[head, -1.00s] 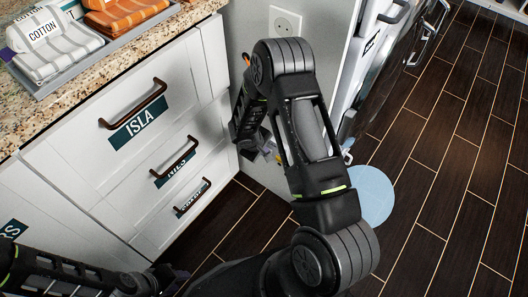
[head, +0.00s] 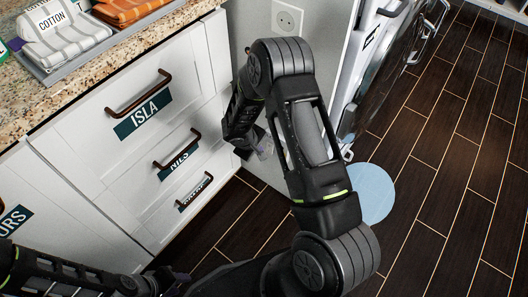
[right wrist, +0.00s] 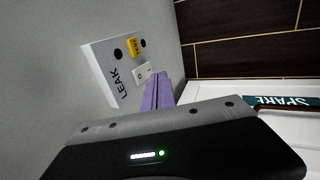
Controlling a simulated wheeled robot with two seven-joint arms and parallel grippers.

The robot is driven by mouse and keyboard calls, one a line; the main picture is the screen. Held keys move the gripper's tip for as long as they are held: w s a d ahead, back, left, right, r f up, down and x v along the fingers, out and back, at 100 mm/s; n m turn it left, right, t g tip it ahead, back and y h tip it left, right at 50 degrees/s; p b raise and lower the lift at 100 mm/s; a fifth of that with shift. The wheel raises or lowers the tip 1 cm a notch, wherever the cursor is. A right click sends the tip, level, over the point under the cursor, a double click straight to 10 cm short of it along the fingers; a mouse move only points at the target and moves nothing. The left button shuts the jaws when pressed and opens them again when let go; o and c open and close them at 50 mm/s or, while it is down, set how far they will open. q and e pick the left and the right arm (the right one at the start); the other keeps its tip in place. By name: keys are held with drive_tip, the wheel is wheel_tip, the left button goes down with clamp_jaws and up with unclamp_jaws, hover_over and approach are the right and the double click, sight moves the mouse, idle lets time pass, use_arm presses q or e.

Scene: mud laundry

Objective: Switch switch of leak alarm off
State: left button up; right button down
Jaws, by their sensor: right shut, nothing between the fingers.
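The leak alarm (right wrist: 118,72) is a white box on a grey panel in the right wrist view, marked LEAK, with dark round spots and a yellow label (right wrist: 132,47). Its small white rocker switch (right wrist: 142,74) faces my right gripper. The purple fingers of my right gripper (right wrist: 157,90) are shut and empty, their tips right beside the switch; I cannot tell whether they touch it. In the head view my right arm largely hides the alarm and the right gripper. My left gripper (head: 172,281) is low at the left, and its jaws are too unclear to read.
White drawers (head: 160,112) with dark handles and name labels stand at the left, under a granite counter (head: 25,95) holding a tray of towels. A wall socket (head: 287,18) is above my right arm. A blue disc (head: 373,190) lies on the dark floor, which is open at right.

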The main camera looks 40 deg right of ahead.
wheel_tip(320, 180, up, 10)
drive_tip(key=a+p, duration=0.2)
drive_tip(key=shift+s, duration=0.3)
drive_tip(key=s+a+f+y, duration=0.3)
drive_tip(key=a, duration=0.4)
drive_tip(key=s+a+f+m+y, duration=0.1)
drive_tip(key=s+a+f+y, duration=0.15)
drive_tip(key=a, duration=0.55)
drive_tip(key=s+a+f+y, duration=0.2)
drive_tip(key=s+a+y, duration=0.15)
drive_tip(key=a, duration=0.35)
drive_tip(key=s+a+f+m, duration=0.1)
drive_tip(key=s+a+m, duration=0.15)
drive_tip(key=s, duration=0.45)
drive_tip(key=s+a+f+m, duration=0.2)
drive_tip(key=s+a, duration=0.1)
drive_tip(key=s, duration=0.3)
wheel_tip(320, 180, up, 18)
drive_tip(key=p, duration=1.8)
drive_tip(key=shift+d+g, duration=0.2)
drive_tip(key=shift+g, duration=0.1)
